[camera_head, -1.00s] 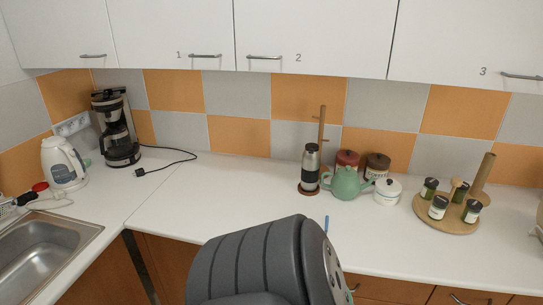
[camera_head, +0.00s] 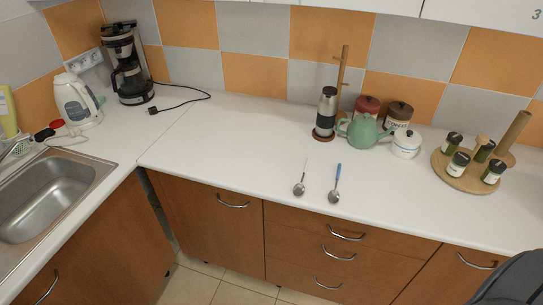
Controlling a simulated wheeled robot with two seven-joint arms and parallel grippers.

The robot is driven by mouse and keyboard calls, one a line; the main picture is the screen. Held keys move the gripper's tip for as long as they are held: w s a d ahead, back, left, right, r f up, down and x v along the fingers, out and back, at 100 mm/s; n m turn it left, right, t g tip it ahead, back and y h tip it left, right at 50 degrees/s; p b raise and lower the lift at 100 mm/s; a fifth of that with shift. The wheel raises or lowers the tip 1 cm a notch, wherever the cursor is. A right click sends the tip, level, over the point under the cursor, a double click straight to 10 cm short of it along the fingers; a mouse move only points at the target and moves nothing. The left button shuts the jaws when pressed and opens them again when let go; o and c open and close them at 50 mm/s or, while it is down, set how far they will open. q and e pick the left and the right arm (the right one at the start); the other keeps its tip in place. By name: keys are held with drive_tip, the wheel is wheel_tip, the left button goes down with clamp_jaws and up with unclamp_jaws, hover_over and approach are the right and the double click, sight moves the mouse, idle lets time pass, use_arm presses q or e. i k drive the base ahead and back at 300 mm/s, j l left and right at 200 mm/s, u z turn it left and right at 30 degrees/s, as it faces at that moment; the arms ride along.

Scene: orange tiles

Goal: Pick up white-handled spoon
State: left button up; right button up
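The white-handled spoon (camera_head: 300,187) lies on the white counter, its bowl toward the front edge and its pale handle pointing to the back wall. A blue-handled spoon (camera_head: 335,193) lies just to its right, apart from it and roughly parallel. Neither gripper shows in the head view. A dark grey part of my own arm is at the lower right corner, away from both spoons.
Behind the spoons stand a steel grinder (camera_head: 326,112), a green teapot (camera_head: 362,132) and a white sugar pot (camera_head: 405,144). A round spice stand (camera_head: 462,181) is at right. A sink (camera_head: 48,195) is at left. The counter (camera_head: 225,145) left of the spoons is clear.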

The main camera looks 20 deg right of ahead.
sight(299, 189)
drive_tip(key=z, duration=0.9)
